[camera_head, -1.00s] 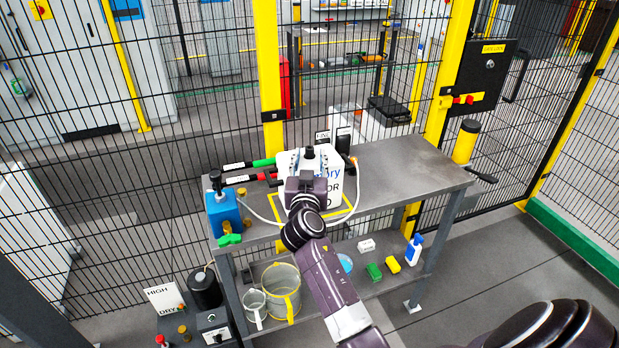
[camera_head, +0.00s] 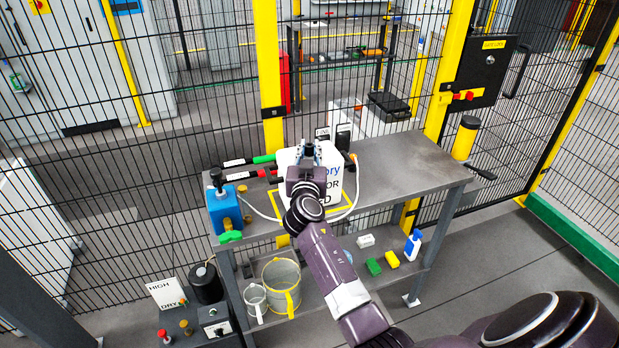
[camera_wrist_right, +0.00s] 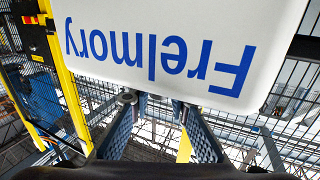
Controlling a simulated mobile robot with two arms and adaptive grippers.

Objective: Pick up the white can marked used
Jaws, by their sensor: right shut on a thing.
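The white can (camera_head: 336,187) stands on the workbench inside a yellow outlined square. It has blue brand lettering and dark lettering below, partly hidden by my right arm. My right gripper (camera_head: 309,150) is at the can's top, its fingers drawn together around the dark part there. The exact contact is hard to see. In the right wrist view the can (camera_wrist_right: 270,20) fills the top with upside-down blue "Frelmory" lettering, and the fingers of my right gripper (camera_wrist_right: 158,104) reach up to its edge with a gap between them. My left gripper is not in view.
The workbench (camera_head: 410,165) has free room at right. A blue container (camera_head: 223,209) stands at its left, near red and green tools. A white hose runs around the can. The lower shelf holds a jug (camera_head: 282,287), sponges and a bottle (camera_head: 413,245). Mesh fence stands behind.

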